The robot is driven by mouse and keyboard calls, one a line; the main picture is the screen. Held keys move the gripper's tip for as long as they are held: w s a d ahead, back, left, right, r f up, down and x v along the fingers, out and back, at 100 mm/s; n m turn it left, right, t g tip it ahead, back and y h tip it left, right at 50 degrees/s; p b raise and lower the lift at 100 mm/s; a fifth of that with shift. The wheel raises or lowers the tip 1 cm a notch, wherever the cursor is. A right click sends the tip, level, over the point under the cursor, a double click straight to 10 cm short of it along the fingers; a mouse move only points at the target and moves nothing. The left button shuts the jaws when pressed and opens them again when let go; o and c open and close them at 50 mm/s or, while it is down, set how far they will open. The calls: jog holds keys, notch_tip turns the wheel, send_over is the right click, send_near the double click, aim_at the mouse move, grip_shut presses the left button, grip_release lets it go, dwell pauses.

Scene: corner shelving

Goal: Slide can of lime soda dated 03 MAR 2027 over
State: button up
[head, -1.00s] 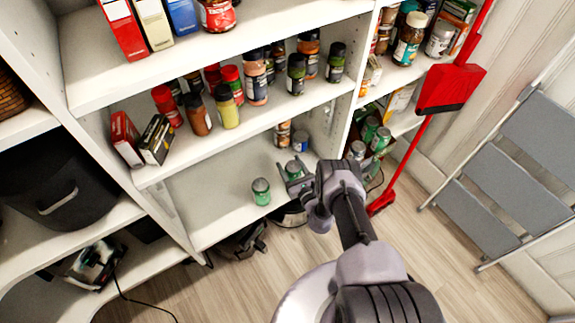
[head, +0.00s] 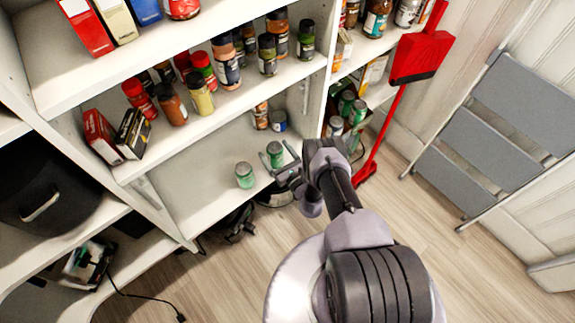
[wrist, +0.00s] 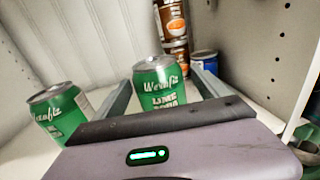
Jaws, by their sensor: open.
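Two green lime soda cans stand upright on the lower white shelf. One can (head: 274,152) is between the two fingers of my gripper (head: 276,149); this can also shows in the wrist view (wrist: 160,84). My gripper is open, and its fingers (wrist: 161,77) lie on either side of the can. I cannot tell whether either finger touches it. The other lime soda can (head: 244,176) stands to the left, outside the fingers, and shows in the wrist view (wrist: 58,116) too. The dates are not readable on either can, and the gripper body hides the nearer can's base.
Brown-labelled cans (wrist: 172,25) are stacked behind, with a blue can (wrist: 204,62) beside them near the perforated right panel. The shelf left of the cans (head: 195,185) is bare. Jars (head: 200,92) crowd the shelf above. A red dustpan (head: 420,58) stands right of the unit.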

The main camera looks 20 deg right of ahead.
jog(key=p+v, duration=0.1)
jog(key=v, duration=1.3)
jog(key=shift+s, duration=0.15)
jog(key=shift+p, duration=0.3)
